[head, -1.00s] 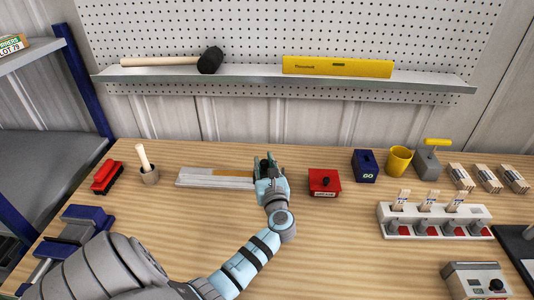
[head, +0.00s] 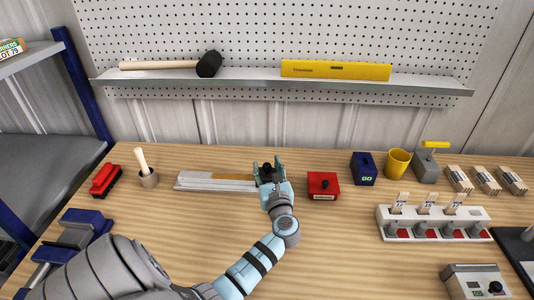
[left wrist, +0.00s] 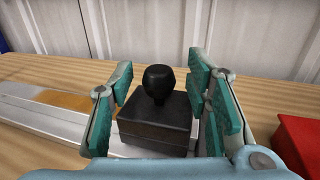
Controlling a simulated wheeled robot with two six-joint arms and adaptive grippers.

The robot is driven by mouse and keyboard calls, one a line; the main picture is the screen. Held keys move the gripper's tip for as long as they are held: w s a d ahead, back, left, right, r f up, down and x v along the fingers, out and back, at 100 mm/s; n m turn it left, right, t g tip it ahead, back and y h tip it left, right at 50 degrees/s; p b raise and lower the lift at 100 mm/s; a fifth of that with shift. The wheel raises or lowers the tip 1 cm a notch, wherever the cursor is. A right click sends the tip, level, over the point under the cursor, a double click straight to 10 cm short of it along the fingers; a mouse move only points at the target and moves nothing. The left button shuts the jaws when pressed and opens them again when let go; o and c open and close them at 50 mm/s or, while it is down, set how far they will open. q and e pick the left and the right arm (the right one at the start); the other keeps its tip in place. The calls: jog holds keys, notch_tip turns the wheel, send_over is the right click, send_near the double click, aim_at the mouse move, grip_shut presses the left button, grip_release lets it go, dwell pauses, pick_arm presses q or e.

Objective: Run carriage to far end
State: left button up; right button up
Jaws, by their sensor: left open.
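The carriage, a dark block with a round black knob (left wrist: 158,112), sits at the right end of a pale metal rail (head: 205,183). In the left wrist view the rail (left wrist: 40,116) runs off to the left with an orange-brown strip on it. My left gripper (head: 267,168) is at the rail's right end with its teal-padded fingers spread. In the left wrist view the fingers stand on either side of the carriage, with a visible gap around the knob. The gripper partly hides the carriage in the head view. My right gripper is not in view.
A red box with a black knob (head: 323,186) stands close right of my left gripper. A blue GO box (head: 364,168) and a yellow cup (head: 398,162) are further right. A wooden-handled tool in a holder (head: 147,175) and a red brush (head: 105,180) are left of the rail.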

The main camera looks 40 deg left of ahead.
pick_arm(q)
jog(key=v, duration=0.7)
jog(key=shift+s, duration=0.1)
